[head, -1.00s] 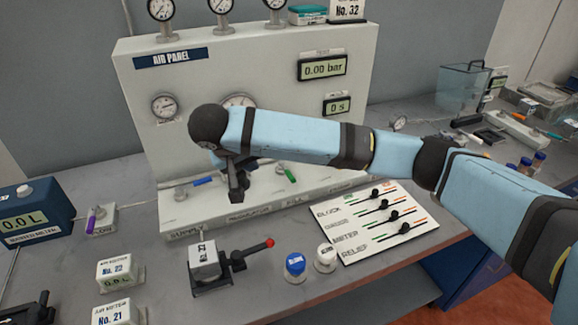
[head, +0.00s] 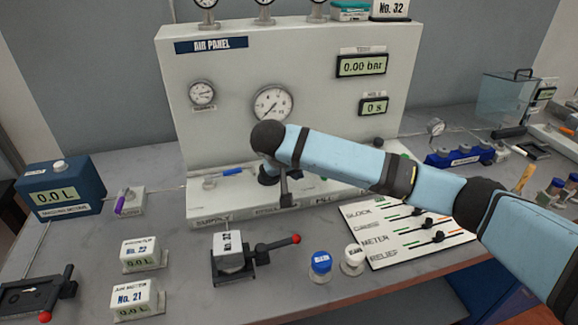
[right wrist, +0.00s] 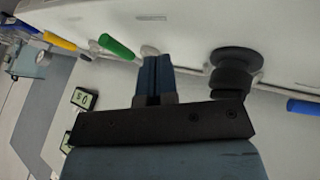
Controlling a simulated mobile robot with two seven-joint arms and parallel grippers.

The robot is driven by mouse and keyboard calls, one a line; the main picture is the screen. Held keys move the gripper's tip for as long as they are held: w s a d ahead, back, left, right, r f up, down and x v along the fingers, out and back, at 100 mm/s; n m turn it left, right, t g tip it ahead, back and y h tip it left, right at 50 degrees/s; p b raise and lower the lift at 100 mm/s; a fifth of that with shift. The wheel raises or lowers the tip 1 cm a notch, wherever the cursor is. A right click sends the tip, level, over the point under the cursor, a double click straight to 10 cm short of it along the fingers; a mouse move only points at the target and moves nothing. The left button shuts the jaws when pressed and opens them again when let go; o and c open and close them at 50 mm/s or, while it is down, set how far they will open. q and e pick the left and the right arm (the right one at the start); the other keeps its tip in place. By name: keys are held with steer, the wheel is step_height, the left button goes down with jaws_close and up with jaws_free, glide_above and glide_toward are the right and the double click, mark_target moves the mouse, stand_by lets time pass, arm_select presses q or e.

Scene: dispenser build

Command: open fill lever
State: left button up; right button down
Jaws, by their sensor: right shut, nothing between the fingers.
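The air panel (head: 330,120) stands at the back, with a ledge carrying coloured levers. My left gripper is out of view.
A blue lever (head: 232,171) sits left on the ledge; a yellow lever (right wrist: 60,42) lies beyond the green one.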

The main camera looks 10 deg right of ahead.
steer(key=d, duration=0.3)
steer(key=shift+d+f, duration=0.25)
steer(key=shift+f, duration=0.05)
steer(key=shift+d, duration=0.2)
steer(key=shift+f, duration=0.1)
